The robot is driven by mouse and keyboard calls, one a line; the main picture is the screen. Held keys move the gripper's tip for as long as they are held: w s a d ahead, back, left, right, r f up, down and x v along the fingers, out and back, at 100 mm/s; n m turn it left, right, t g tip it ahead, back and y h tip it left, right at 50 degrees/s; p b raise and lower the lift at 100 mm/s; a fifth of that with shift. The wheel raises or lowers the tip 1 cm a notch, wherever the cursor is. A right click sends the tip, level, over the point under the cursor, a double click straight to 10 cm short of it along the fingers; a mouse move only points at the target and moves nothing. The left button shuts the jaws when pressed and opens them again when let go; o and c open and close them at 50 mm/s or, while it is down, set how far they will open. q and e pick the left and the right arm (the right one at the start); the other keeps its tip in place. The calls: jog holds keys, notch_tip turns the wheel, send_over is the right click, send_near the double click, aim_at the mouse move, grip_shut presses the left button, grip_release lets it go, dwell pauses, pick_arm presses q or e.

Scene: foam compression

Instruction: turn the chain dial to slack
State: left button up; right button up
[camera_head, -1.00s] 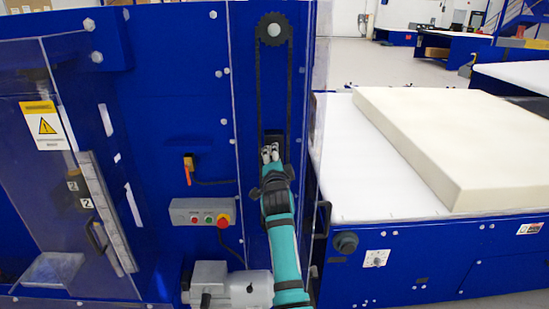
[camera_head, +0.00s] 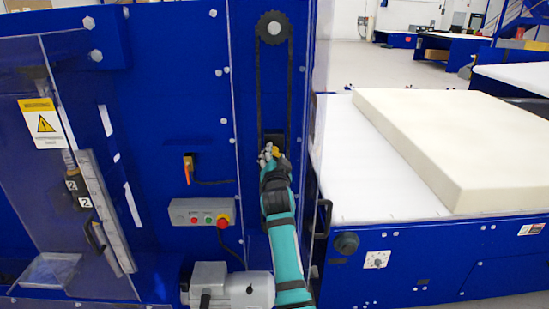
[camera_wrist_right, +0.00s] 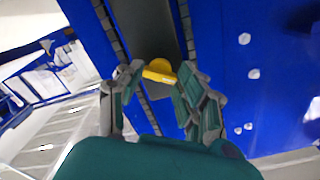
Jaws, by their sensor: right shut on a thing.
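The chain dial shows as a yellow handle (camera_wrist_right: 160,72) in the right wrist view, in front of a dark plate between two chain runs. A bit of its yellow also shows in the head view (camera_head: 275,151). My right gripper (camera_head: 268,153) is at the dial, low between the chain runs. The fingers hide part of the handle, and I cannot read any dial marks. My left gripper is not in view.
The chain (camera_head: 290,90) runs up to a dark sprocket (camera_head: 274,28) on the blue machine. A control box with a red button (camera_head: 200,212) sits left of my arm. A white-topped table (camera_head: 345,180) with a foam block (camera_head: 470,140) stands at right.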

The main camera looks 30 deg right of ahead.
jog(key=shift+r+n, duration=0.1)
jog(key=shift+n, duration=0.3)
jog(key=o, duration=1.2)
jog(key=shift+c, duration=0.2)
notch_tip(320, 180, up, 10)
